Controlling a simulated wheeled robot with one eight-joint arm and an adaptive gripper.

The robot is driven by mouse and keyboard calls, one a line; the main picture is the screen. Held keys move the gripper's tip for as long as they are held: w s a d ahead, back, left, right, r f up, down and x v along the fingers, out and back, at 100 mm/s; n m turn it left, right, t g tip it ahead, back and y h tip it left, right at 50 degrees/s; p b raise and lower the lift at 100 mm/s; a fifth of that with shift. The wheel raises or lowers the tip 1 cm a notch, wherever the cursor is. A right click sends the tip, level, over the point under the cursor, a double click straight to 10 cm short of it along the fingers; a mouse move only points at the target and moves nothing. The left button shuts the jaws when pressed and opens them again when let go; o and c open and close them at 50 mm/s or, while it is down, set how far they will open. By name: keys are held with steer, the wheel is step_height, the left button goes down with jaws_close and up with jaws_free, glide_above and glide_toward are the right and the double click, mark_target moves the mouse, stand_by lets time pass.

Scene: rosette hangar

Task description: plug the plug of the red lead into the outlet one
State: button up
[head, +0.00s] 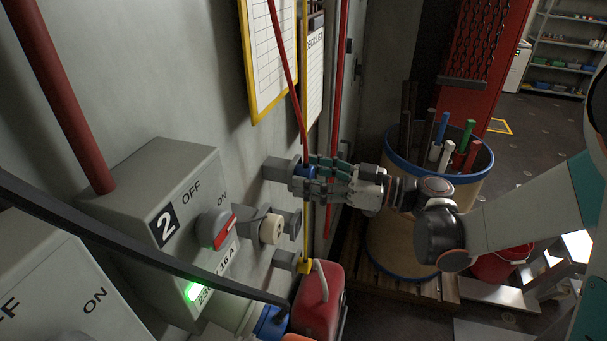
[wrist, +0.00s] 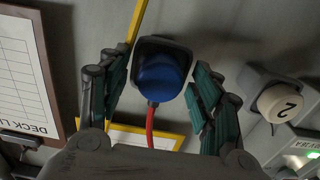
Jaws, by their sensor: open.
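The blue plug of the red lead (head: 306,172) sits at a grey holder (head: 277,169) on the wall. In the wrist view the plug (wrist: 163,78) is seated in a dark square socket-like holder, with the red lead (wrist: 150,125) hanging from it. My gripper (head: 318,170) is open, its fingers on both sides of the plug. In the wrist view a gap shows between the plug and the fingers (wrist: 160,95). No outlet marked one can be made out.
A grey switch box marked 2 (head: 160,185) has a red-handled switch and a green light. Beside it is a round cream cap (head: 271,229), marked 2 in the wrist view. A black cable crosses in front.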

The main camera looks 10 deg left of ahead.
mark_target(312, 177)
stand_by(0.3)
jaws_close()
steer(key=shift+s+d+b, duration=0.2)
steer(key=shift+d+b, duration=0.2)
steer(key=shift+d, duration=1.1)
steer(key=shift+s+d+b, duration=0.2)
steer(key=shift+d+b, duration=0.2)
steer(key=shift+d, duration=1.05)
